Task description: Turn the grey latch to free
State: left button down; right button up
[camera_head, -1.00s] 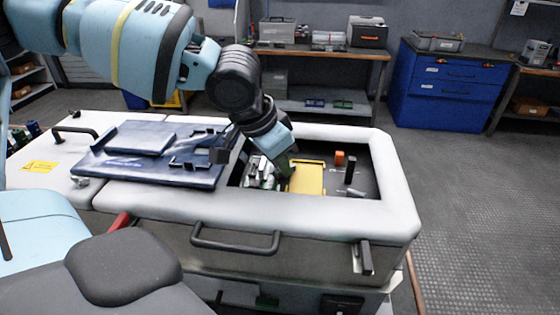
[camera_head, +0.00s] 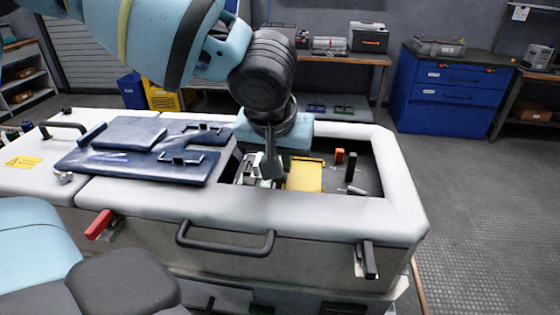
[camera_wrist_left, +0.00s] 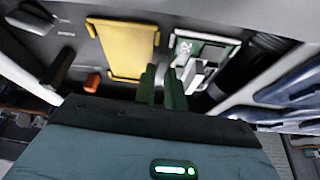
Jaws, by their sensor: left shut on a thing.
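My left gripper (camera_head: 268,178) reaches down into the open compartment of the white-topped case. In the left wrist view its two green fingers (camera_wrist_left: 162,88) point between the yellow plate (camera_wrist_left: 124,48) and a white and green unit with grey blocks (camera_wrist_left: 200,62). The fingers are shut on a small part, which I take to be the grey latch; the fingers hide most of it. In the head view the yellow plate (camera_head: 305,175) is just right of the gripper. The white and green unit (camera_head: 250,168) is to its left, partly covered. My right gripper is not in view.
A blue panel (camera_head: 120,165) lies on the case top (camera_head: 240,210), left of the opening. An orange block (camera_head: 339,155) and a black post (camera_head: 351,166) stand in the compartment. A red lever (camera_head: 99,224) and a dark lever (camera_head: 368,260) are on the case front. Floor at right is clear.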

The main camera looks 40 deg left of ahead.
pick_arm(q)
jog(key=shift+n, duration=0.3)
jog(key=c, duration=1.5)
grip_release()
jog(key=shift+o, duration=0.2)
jog(key=v, duration=0.7)
jog(key=shift+r+p, duration=0.4)
jog(key=shift+s+d, duration=0.1)
